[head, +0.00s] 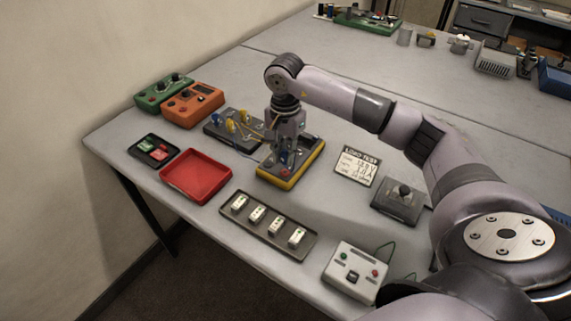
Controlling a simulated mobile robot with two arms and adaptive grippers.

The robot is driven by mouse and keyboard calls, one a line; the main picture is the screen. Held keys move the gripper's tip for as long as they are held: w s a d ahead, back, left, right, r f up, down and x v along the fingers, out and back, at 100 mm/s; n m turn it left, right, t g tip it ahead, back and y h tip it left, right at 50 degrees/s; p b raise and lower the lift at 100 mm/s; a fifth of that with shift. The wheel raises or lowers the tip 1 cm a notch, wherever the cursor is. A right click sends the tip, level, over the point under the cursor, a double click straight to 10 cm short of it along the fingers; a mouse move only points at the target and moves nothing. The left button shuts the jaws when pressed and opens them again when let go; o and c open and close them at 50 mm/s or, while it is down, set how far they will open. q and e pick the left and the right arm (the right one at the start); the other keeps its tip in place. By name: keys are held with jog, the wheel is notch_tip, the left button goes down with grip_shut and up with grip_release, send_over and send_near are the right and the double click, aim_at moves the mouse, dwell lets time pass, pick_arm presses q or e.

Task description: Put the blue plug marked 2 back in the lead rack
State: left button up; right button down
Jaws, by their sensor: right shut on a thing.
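My right gripper (281,157) points down over the yellow-edged tester (274,182), near its left half. It is shut on a blue plug (284,158), which shows between and just below the fingers. The number on the plug is too small to read, and I cannot tell whether its tip is in the tester or just above it. The dark lead rack (214,132) stands to the left of the gripper, holding yellow and blue plugs. A pale lead runs from the rack side toward the gripper. My left gripper is not in view.
A red tray (195,193) and a small dark tray (138,148) lie to the left. Orange (193,112) and green (152,99) boxes stand behind. A long tray (262,247) with several white modules lies in front. A card (357,178) and a grey box (402,215) are right.

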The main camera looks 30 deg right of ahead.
jog(key=shift+r+p, duration=0.5)
jog(key=shift+r, duration=0.65)
jog(key=shift+r, duration=0.1)
